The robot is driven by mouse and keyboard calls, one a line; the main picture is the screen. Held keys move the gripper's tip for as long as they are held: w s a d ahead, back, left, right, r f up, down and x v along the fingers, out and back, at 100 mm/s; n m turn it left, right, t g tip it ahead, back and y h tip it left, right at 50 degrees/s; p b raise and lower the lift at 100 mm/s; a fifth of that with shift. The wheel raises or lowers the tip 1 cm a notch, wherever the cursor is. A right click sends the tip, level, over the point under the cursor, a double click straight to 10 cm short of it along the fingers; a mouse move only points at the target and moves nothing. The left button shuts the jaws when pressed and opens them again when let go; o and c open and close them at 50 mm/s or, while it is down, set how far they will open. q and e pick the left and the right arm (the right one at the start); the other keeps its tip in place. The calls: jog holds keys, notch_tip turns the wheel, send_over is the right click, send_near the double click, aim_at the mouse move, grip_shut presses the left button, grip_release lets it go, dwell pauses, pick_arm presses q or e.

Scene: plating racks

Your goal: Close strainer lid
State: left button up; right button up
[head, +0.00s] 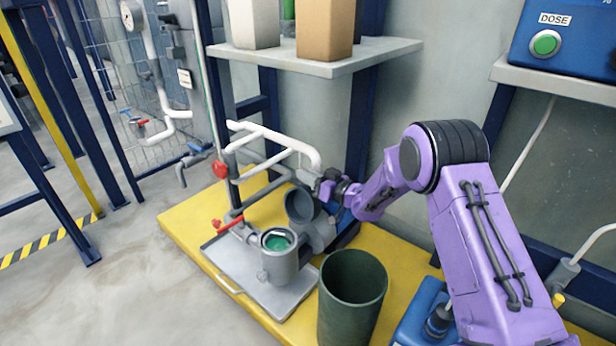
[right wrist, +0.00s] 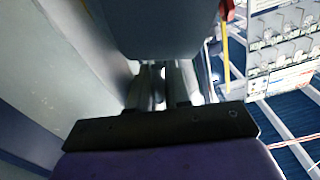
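The strainer (head: 280,265) is a grey upright pot with an open mouth and green inside, standing on a grey tray. Its lid (head: 300,206) is a dark grey round cap, tilted up and open at the strainer's far side. My right gripper (head: 318,184) is just behind and above the lid, coming from the right. In the right wrist view a grey rounded thing, probably the lid (right wrist: 160,28), covers the fingertips. The fingers (right wrist: 165,88) show a narrow gap; whether they touch the lid is unclear. My left gripper is out of view.
The grey tray (head: 222,262) lies on a yellow platform (head: 182,226). White and grey pipes (head: 272,136) with a red valve handle stand behind the strainer. A dark green bin (head: 350,310) stands in front right, near a blue container (head: 418,318). A shelf (head: 330,66) hangs above.

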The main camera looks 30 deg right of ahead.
grip_shut()
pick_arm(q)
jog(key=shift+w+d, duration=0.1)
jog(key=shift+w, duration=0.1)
pick_arm(e)
jog(key=shift+s+a+r, duration=0.1)
jog(key=shift+a+r, duration=0.05)
